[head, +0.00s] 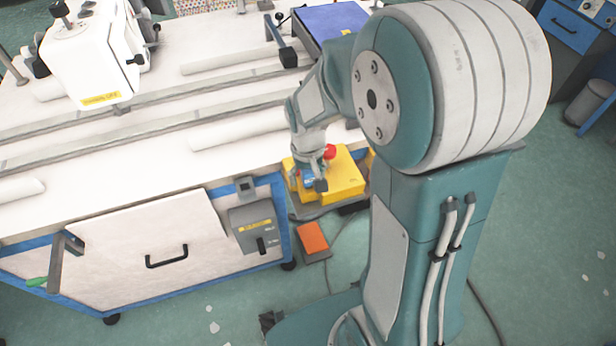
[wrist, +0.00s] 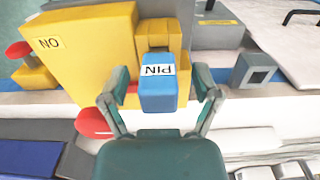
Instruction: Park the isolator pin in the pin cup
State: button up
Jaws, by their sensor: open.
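The isolator pin (wrist: 158,92) is a blue block with a white PIN label, upside down in the wrist view. It sits at a slotted yellow part of the yellow box (wrist: 88,42); how deep it sits is hidden. In the head view the yellow box (head: 347,182) stands at the table's right end. My gripper (wrist: 158,82) is open, one finger on each side of the pin, with gaps visible. In the head view my gripper (head: 310,180) is over the box and mostly covers the pin. A grey square socket, seemingly the pin cup (wrist: 255,72), is right of the pin; the head view shows it (head: 245,187) on the table's front edge.
A red knob (head: 330,152) stands up on the yellow box close to my wrist. A grey switch box (head: 252,228) hangs below the cup. The white panel (head: 150,255) with a black handle is left of it. An orange pedal (head: 312,237) lies on the floor.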

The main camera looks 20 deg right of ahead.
grip_shut()
jog(key=shift+r, duration=2.5)
jog(key=shift+r, duration=1.95)
jog(key=shift+w, duration=0.1)
